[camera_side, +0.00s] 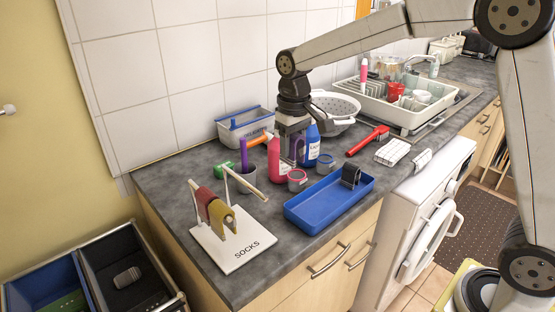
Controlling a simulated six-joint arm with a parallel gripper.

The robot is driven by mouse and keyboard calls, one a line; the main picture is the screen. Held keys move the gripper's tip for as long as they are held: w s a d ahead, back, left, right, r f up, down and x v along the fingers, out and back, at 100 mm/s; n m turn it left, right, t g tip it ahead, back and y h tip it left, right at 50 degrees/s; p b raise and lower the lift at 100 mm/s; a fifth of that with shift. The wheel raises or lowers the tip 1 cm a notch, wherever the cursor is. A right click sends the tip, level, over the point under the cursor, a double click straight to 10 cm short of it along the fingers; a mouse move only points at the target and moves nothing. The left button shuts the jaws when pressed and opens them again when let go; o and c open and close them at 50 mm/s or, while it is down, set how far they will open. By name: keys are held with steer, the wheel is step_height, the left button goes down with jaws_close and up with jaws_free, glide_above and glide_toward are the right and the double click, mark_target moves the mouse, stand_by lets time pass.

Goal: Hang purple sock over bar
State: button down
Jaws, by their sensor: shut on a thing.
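My gripper (293,150) points down above the middle of the counter, shut on the purple sock (299,148). The sock is small in the side view and partly hidden by the fingers, against bottles behind it. The sock rack (217,253) stands at the front left of the counter, to the left of my gripper, with a white base marked SOCKS. A red sock (205,200) and a yellow sock (221,217) hang on it side by side.
A blue tray (318,212) holding a dark item (351,176) lies right of the rack. A pink bottle (274,160), a blue bottle (312,146) and small jars (297,180) crowd around my gripper. A cup (247,180) stands behind the rack. A colander (338,110) sits behind.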

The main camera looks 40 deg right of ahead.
glide_toward(238, 176)
steer(key=d, duration=0.1)
steer(key=shift+a+f, duration=0.1)
steer(key=shift+a, duration=0.4)
steer(key=shift+f, duration=0.25)
steer(key=shift+s+f, duration=0.1)
steer(key=shift+f, duration=5.2)
steer(key=shift+c, duration=0.5)
jaws_free()
steer(key=shift+r, duration=0.15)
